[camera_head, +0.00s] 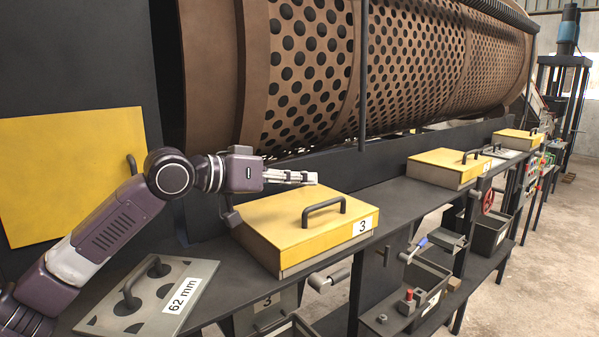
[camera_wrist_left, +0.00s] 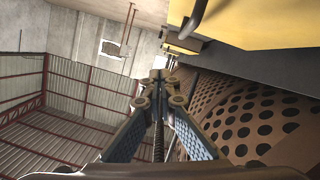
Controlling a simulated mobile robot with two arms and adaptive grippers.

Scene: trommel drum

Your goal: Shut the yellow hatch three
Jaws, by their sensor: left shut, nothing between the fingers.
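The yellow hatch three (camera_head: 301,226) is a yellow lid with a dark bar handle (camera_head: 323,209) and a white label "3" on its front. It lies flat on its box on the dark bench and looks down. My left gripper (camera_head: 314,178) is shut and empty. In the head view it shows just behind and above the hatch's back edge, pointing right. In the left wrist view its fingers (camera_wrist_left: 158,80) meet, and a yellow panel with a dark handle (camera_wrist_left: 193,18) shows at the upper right. I cannot tell whether the gripper touches the hatch. My right gripper is not in view.
A perforated brown drum (camera_head: 420,65) runs behind the bench. A grey plate marked "62 mm" (camera_head: 150,296) lies at the front left. More yellow hatches (camera_head: 448,166) stand farther right.

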